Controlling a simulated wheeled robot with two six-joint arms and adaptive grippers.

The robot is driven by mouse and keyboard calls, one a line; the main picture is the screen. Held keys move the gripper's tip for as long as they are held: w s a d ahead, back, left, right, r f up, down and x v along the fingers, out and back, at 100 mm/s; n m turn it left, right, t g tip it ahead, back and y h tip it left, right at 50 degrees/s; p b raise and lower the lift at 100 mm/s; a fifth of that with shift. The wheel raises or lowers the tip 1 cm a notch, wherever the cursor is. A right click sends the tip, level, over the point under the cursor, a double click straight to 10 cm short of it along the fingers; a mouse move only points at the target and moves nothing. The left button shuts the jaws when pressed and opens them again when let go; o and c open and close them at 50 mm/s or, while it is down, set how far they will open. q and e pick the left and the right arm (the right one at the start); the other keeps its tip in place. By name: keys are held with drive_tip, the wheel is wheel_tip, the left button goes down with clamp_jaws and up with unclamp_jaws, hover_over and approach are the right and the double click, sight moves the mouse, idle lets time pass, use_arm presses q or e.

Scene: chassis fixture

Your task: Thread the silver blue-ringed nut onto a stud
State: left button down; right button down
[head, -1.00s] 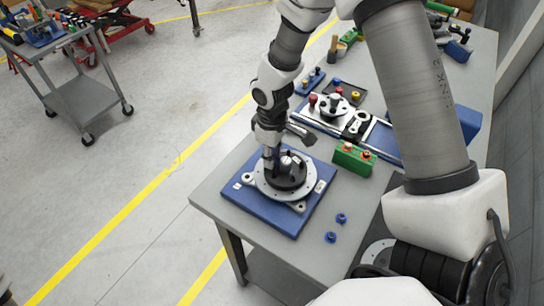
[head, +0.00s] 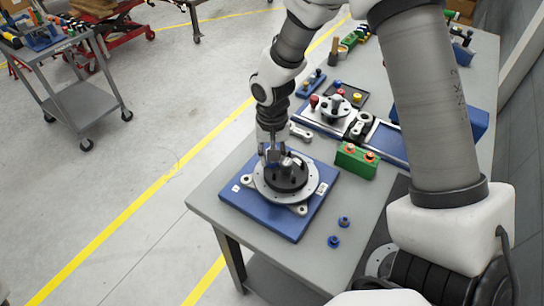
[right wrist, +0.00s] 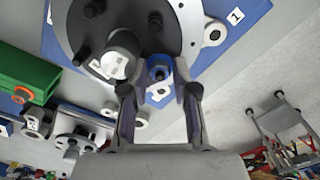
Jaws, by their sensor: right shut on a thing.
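My right gripper (head: 272,157) reaches down over the far side of the chassis fixture, a round silver flange (head: 262,187) with a dark hub (head: 287,178) on a blue base plate (head: 240,204). In the right wrist view its fingers (right wrist: 158,92) are shut on a blue-ringed nut (right wrist: 157,68). Several dark studs (right wrist: 93,10) stand out of the hub, one of them (right wrist: 155,20) close to the nut. A silver cylinder (right wrist: 118,52) with a white label sits beside the nut. I cannot tell whether the nut touches a stud. My left gripper is not in view.
Two blue-ringed nuts (head: 334,241) (head: 344,222) lie on the grey table (head: 300,258) near its front. The table corner left of the fixture is bare.

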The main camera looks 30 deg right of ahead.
drive_tip(key=c, duration=0.8)
unclamp_jaws()
drive_tip(key=shift+s+f, duration=0.15)
drive_tip(key=shift+c, duration=0.2)
drive_tip(key=shift+a, duration=0.2)
drive_tip(key=shift+d, duration=0.2)
wheel_tip(320, 180, up, 9)
drive_tip(key=p, duration=0.7)
drive_tip(key=shift+s+a+p, duration=0.1)
drive_tip(key=shift+s+p, duration=0.05)
drive_tip(key=shift+p, duration=0.15)
drive_tip(key=shift+w, duration=0.2)
